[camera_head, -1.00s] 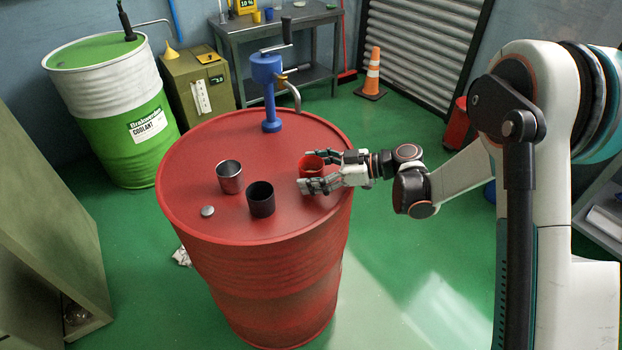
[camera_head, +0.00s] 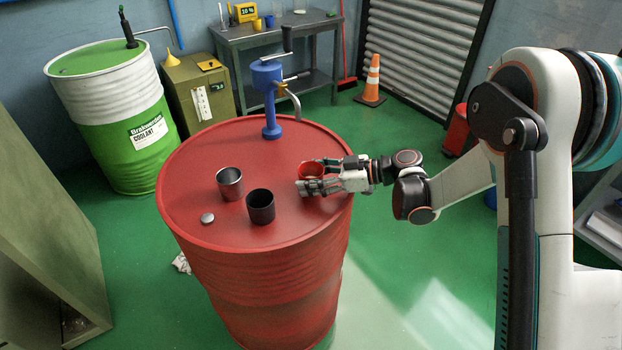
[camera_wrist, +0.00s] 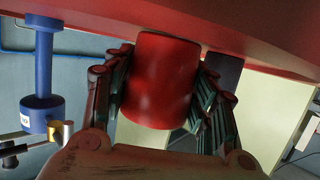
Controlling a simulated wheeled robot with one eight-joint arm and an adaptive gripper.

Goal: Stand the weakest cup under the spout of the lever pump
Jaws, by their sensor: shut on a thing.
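A red cup (camera_head: 309,170) stands upright near the right edge of the red drum's top. My gripper (camera_head: 318,178) reaches in from the right with its fingers shut around the cup's sides. The wrist view, which is upside down, shows the red cup (camera_wrist: 160,82) between both fingers. A steel cup (camera_head: 230,184) and a black cup (camera_head: 261,206) stand to its left. The lever pump (camera_head: 268,100) is blue, with a metal spout (camera_head: 293,103) on its right, at the back of the drum top. No strength marking is readable on the cups.
The red drum (camera_head: 200,160) serves as the table. A small round metal piece (camera_head: 207,218) lies near its left front edge. The drum top between the red cup and the pump is clear. A yellow display (camera_head: 245,12) stands on the back bench.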

